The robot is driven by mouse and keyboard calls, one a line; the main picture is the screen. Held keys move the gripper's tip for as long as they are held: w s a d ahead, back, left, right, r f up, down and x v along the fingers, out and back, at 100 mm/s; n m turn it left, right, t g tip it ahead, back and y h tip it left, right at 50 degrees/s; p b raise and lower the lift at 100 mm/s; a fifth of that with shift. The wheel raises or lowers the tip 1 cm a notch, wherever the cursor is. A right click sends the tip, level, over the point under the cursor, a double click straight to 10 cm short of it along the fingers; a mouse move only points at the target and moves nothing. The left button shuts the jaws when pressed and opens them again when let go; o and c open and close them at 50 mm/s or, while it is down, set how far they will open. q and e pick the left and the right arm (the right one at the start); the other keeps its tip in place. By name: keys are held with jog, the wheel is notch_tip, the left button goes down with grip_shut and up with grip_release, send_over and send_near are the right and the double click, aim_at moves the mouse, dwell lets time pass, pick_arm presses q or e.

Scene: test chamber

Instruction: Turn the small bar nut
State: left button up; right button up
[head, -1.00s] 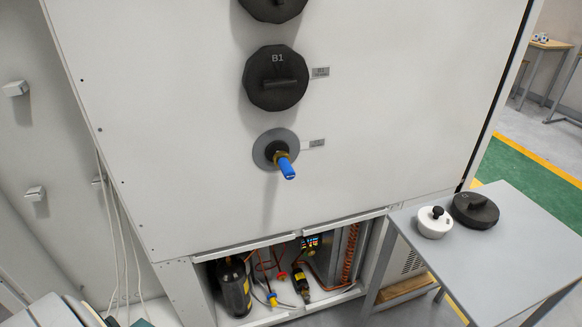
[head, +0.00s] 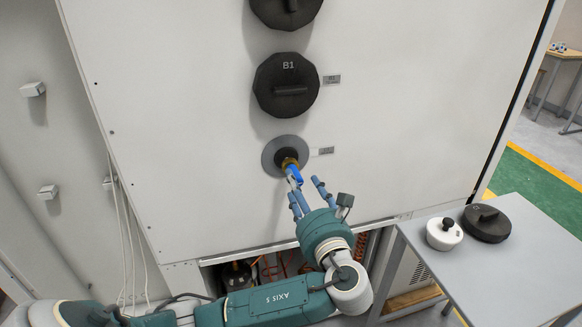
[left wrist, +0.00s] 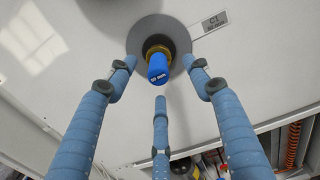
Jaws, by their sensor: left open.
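The small bar nut is not clearly told apart; a fitting with a brass ring (left wrist: 158,50) and a blue end (left wrist: 157,68) sticks out of a grey round plate (head: 270,157) on the white panel. The blue end also shows in the head view (head: 294,175). My left gripper (head: 307,190) is in front of and just below it. In the left wrist view its three fingers (left wrist: 160,92) are spread open around the blue end, with a gap between and no clear contact. My right gripper is not in view.
A black round cap marked B1 (head: 286,85) sits above the fitting, another black cap (head: 286,8) above that. An open compartment (head: 265,268) lies below.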

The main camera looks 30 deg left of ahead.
aim_at(291, 168)
pick_arm(q)
jog(key=p+x, duration=0.1)
jog(key=x, duration=0.7)
jog(key=shift+w+a+p, duration=0.2)
jog(key=shift+a+p, duration=0.05)
jog(key=shift+p, duration=0.05)
jog(key=c, duration=1.1)
